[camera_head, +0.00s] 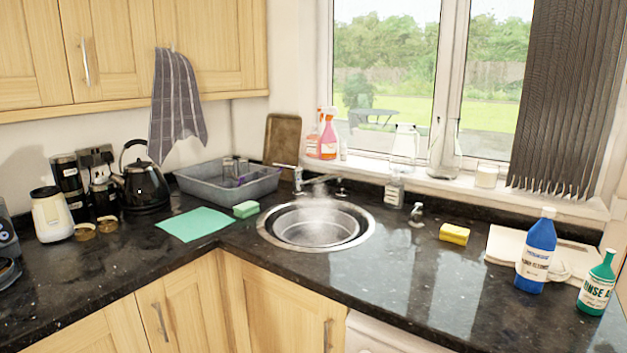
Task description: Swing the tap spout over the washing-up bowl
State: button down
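The chrome tap (299,181) stands at the back edge of the round steel sink (262,232), below the window. Its spout is small and hazy in the view, and seems to reach forward and right over the back of the sink; its exact direction is hard to tell. A grey rectangular tub (212,195), which looks like the washing-up bowl, sits on the counter left of the tap, with glasses and other items in it. A pale haze like steam hangs over the sink. My gripper is not in view.
A green sponge (246,209) and green cloth (195,223) lie before the tub. A spray bottle (328,137) and jug (404,147) stand behind the tap. A clear bottle (394,190) and yellow sponge (454,234) are to the right. The front counter (330,285) is clear.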

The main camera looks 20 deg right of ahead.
aim_at(297, 185)
jog(key=i+j+z, duration=1)
jog(key=i+j, duration=0.25)
jog(key=i, duration=0.8)
